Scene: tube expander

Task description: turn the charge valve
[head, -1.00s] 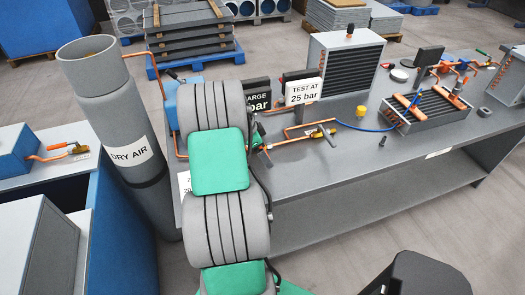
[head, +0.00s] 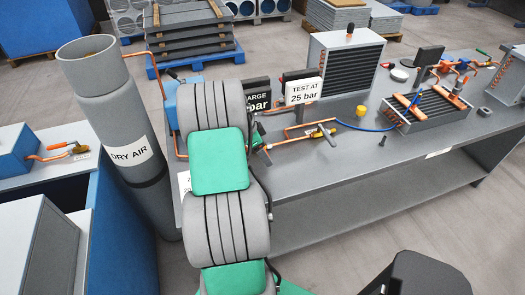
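The charge sign (head: 258,94), partly covered by my arm, stands at the back left of the grey bench. Just below it, a small green and dark part (head: 258,137) shows at the right edge of my arm, by the copper pipe. I cannot tell whether it belongs to the charge valve or to my gripper. My grey and green arm covers most of this spot, so the fingers and any contact with the valve are hidden.
A copper line with a yellow-handled valve (head: 318,133) lies right of my arm, near the "TEST AT 25 bar" sign (head: 304,91). A tall grey "DRY AIR" cylinder (head: 118,115) stands left. A finned coil (head: 352,72) stands behind. The bench front (head: 330,175) is mostly clear.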

